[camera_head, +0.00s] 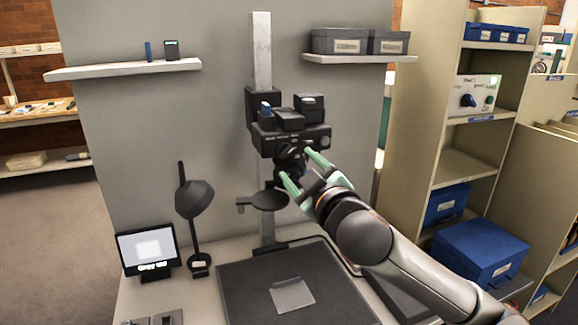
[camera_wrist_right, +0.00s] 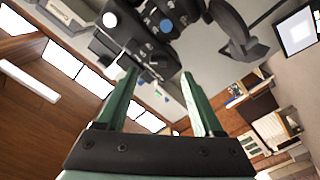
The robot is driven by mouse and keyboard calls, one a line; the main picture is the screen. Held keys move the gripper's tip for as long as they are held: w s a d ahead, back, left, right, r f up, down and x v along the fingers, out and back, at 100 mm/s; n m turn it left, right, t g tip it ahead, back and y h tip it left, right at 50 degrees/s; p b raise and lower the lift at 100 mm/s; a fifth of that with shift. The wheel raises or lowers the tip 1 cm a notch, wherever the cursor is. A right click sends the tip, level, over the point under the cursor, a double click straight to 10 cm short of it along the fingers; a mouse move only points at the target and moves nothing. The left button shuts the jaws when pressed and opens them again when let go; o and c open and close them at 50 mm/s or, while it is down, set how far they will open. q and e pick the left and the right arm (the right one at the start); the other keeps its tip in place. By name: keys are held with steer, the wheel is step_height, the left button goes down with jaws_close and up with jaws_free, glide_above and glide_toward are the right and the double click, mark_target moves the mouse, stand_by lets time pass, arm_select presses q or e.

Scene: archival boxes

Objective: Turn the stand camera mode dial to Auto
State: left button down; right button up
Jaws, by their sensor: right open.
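The black stand camera (camera_head: 290,138) is mounted on a pale upright column (camera_head: 263,60) above the copy stand. A small blue-marked part (camera_head: 265,107) sits on the left of its top; a blue round spot also shows in the right wrist view (camera_wrist_right: 166,25). I cannot tell which part is the mode dial or read its setting. My right gripper (camera_head: 296,165) has green fingers, open around the space by the camera's lens, just below the body. In the right wrist view the fingers (camera_wrist_right: 160,76) point toward the camera with nothing between them. My left gripper is out of view.
A dark lamp (camera_head: 194,200) and a small monitor (camera_head: 147,250) stand at the left. A dark baseboard (camera_head: 245,290) holds a grey sheet (camera_head: 292,295). Wall shelves (camera_head: 125,68) flank the column. Shelving with blue boxes (camera_head: 484,252) is at the right.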

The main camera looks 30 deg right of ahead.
mark_target(287, 154)
steer(key=shift+x, duration=3.1)
steer(key=shift+r, duration=0.1)
jaws_close()
